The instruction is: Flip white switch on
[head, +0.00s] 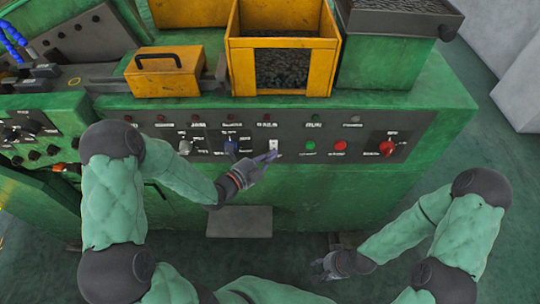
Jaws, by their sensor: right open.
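The white switch (273,145) is a small upright rocker on the dark control panel of the green machine, near the middle of the head view. My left gripper (268,158) is just below and left of the white switch, its fingertips close to the switch's lower edge. I cannot tell whether they touch it, or whether the jaws are open or shut. My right gripper (319,265) is open and empty, low in front of the machine and away from the panel.
Yellow bins (283,44) stand on the machine top. A grey step (239,221) juts out below the panel.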

